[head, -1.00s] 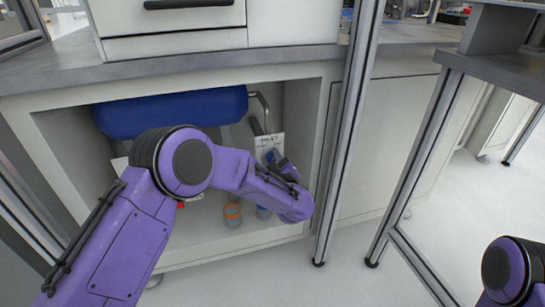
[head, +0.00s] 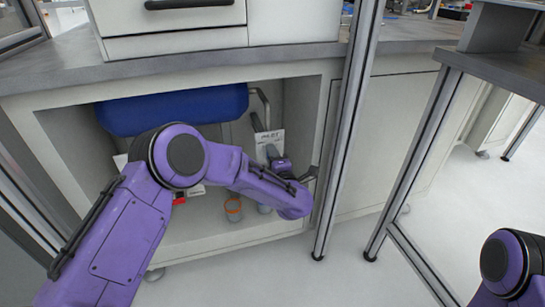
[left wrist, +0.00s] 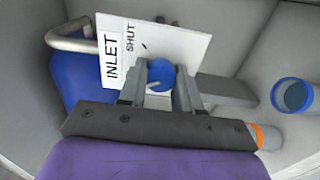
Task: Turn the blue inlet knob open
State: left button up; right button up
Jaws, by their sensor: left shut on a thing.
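The blue inlet knob (left wrist: 160,74) is round and sits at the lower edge of a white panel (left wrist: 150,45) marked INLET and SHUT. My left gripper (left wrist: 161,82) is shut on the knob, one finger on each side of it. In the head view the panel (head: 268,142) stands inside the open cabinet, and my purple left arm reaches in below it. The knob is hidden there behind my wrist. My right gripper is out of the picture.
A blue tank (head: 175,109) lies in the cabinet, with a bent metal pipe (head: 262,105) beside it. An orange-rimmed container (head: 233,208) stands on the cabinet floor, near a blue-rimmed one (left wrist: 293,95). A metal frame post (head: 345,140) rises right of the opening.

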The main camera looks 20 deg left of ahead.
pick_arm(q)
jog(key=shift+f+n, duration=0.15)
jog(key=shift+n, duration=1.15)
jog(key=shift+s+n, duration=0.1)
jog(key=shift+n, duration=0.2)
jog(key=o, duration=1)
jog(key=shift+a, duration=0.15)
jog(key=shift+o, duration=0.2)
jog(key=p+v, duration=0.2)
jog(key=v, duration=0.8)
jog(key=shift+s+d, duration=0.2)
jog(key=shift+d, duration=0.1)
